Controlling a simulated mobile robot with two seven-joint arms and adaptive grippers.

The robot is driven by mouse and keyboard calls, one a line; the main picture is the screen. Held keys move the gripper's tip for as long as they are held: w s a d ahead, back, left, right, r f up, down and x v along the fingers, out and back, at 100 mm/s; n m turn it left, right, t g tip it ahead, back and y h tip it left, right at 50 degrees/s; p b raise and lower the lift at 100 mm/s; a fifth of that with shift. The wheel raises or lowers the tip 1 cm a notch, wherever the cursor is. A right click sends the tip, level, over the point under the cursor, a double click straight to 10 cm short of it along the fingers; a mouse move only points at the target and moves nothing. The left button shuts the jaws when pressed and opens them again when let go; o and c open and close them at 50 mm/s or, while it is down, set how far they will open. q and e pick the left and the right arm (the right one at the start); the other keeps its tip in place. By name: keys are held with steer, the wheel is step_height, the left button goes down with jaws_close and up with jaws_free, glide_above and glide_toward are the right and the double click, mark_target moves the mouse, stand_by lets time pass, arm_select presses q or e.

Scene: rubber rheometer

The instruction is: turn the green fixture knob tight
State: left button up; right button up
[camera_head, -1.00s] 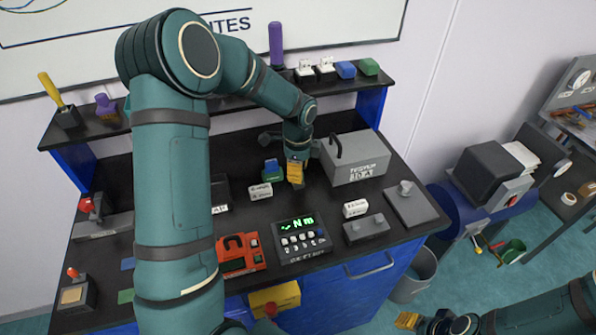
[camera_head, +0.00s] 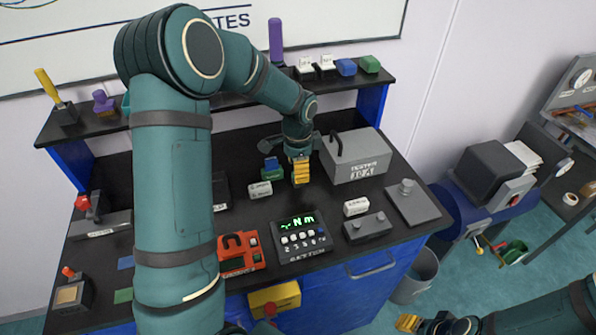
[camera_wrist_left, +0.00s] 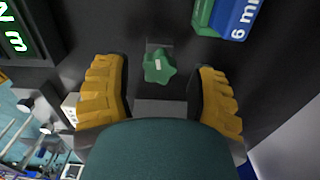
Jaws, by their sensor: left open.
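The green fixture knob (camera_wrist_left: 158,66) is star-shaped with a small pale mark on top. In the left wrist view it sits on a dark bracket, between the two fingertips. My left gripper (camera_wrist_left: 163,80) is open, with one yellow finger on each side of the knob and a visible gap on both sides. In the head view my left gripper (camera_head: 301,171) points down over the black bench top (camera_head: 235,137), and the knob is hidden there. My right gripper (camera_head: 408,322) shows only partly at the bottom, away from the bench; its opening is unclear.
Blue and green blocks (camera_head: 271,170) stand just left of the left gripper. A grey tester case (camera_head: 355,158) stands close on its right. A display unit (camera_head: 300,237) with lit green characters lies in front. A shelf (camera_head: 235,103) runs behind.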

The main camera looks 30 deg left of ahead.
arm_select(q)
steer(key=shift+f+n, duration=0.1)
steer(key=shift+n, duration=1.1)
steer(key=n+b, duration=0.1)
steer(key=n, duration=0.9)
steer(key=shift+n, duration=0.3)
jaws_close()
steer(key=m, duration=0.4)
steer(key=shift+m, duration=0.4)
steer(key=m, duration=0.4)
steer(key=shift+p, duration=0.35)
